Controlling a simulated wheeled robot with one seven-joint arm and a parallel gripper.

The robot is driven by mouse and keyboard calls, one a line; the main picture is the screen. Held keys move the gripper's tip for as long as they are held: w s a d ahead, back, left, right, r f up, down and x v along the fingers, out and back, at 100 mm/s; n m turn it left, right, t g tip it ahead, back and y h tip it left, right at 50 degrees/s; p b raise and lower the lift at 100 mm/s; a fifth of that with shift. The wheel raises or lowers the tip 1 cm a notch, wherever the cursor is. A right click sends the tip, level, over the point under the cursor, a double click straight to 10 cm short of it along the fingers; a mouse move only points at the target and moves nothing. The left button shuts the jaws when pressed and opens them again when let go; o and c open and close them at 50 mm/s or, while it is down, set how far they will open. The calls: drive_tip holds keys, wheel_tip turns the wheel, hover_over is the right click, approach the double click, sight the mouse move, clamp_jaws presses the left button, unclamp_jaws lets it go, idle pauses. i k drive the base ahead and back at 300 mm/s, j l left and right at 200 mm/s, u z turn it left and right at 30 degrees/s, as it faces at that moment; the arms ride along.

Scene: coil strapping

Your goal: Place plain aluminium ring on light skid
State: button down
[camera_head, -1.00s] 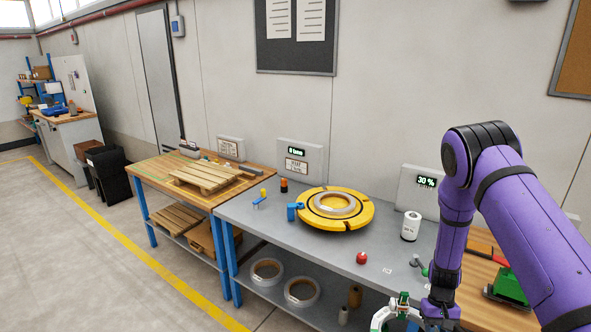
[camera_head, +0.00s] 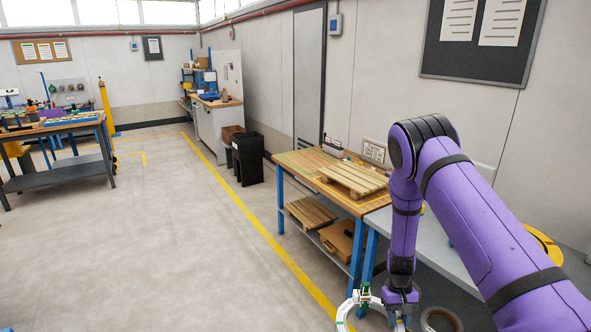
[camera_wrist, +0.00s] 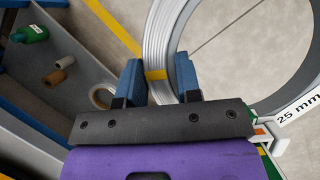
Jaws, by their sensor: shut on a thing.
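My gripper (camera_wrist: 158,82) is shut on a pale silvery ring (camera_wrist: 161,40), taken to be the plain aluminium ring. A yellow band shows on the ring between the blue fingers. In the head view the ring (camera_head: 342,318) hangs below my gripper at the bottom edge, partly cut off. A slatted wooden skid (camera_head: 352,180), likely the light skid, lies on the wooden bench top (camera_head: 300,160), beyond and above the ring. Its top looks bare. My arm hides part of the bench's right side.
Another wooden skid (camera_head: 310,212) and a brown case (camera_head: 342,240) are on the bench's lower shelf. The grey table (camera_head: 432,240) adjoins on the right, with a yellow turntable (camera_head: 545,245) partly in view. Open floor (camera_head: 170,230) lies to the left.

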sight(357, 176)
drive_tip(key=i+j+u, duration=0.25)
drive_tip(key=i+u, duration=0.2)
drive_tip(key=i+j+u, duration=0.1)
drive_tip(key=i+u, duration=0.35)
drive_tip(key=i+j, duration=0.1)
drive_tip(key=i, duration=1.1)
drive_tip(key=i+j+z, duration=0.1)
drive_tip(key=i+z, duration=0.3)
drive_tip(key=i, duration=0.15)
drive_tip(key=i+j+z, duration=0.25)
drive_tip(key=i+z, duration=0.15)
drive_tip(key=i, duration=0.15)
drive_tip(key=i+j+z, duration=0.4)
drive_tip(key=i, duration=0.1)
